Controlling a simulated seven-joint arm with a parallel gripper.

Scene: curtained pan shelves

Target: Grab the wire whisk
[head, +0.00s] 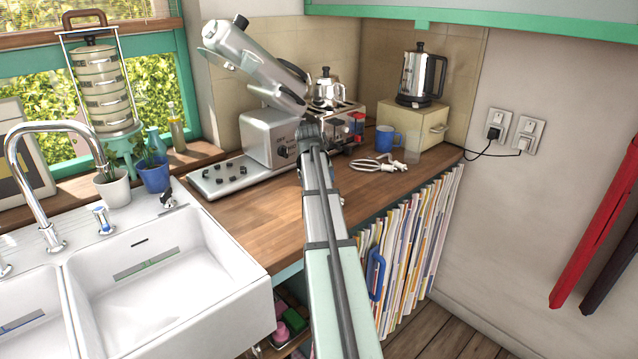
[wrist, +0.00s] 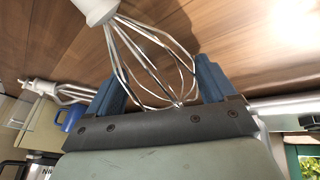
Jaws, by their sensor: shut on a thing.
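In the wrist view, a wire whisk (wrist: 97,12) with a white handle has its wire loops between the two blue fingers of my gripper (wrist: 157,76). The fingers are shut on the loops, and the handle points to the top of the picture, with wood behind it. A second white-handled whisk (wrist: 62,92) shows at the left of the wrist view, outside the fingers. In the head view, white-handled wire utensils (head: 378,163) are on the wooden counter in front of the blue mug. I cannot make out my fingers in the head view, where my arm crosses the counter.
The blue mug (head: 388,138) stands beside a clear glass (head: 413,152) and a box (head: 425,122) with a kettle (head: 415,78) on it. The sink (head: 170,290) is in front. The counter (head: 245,215) has bare wood.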

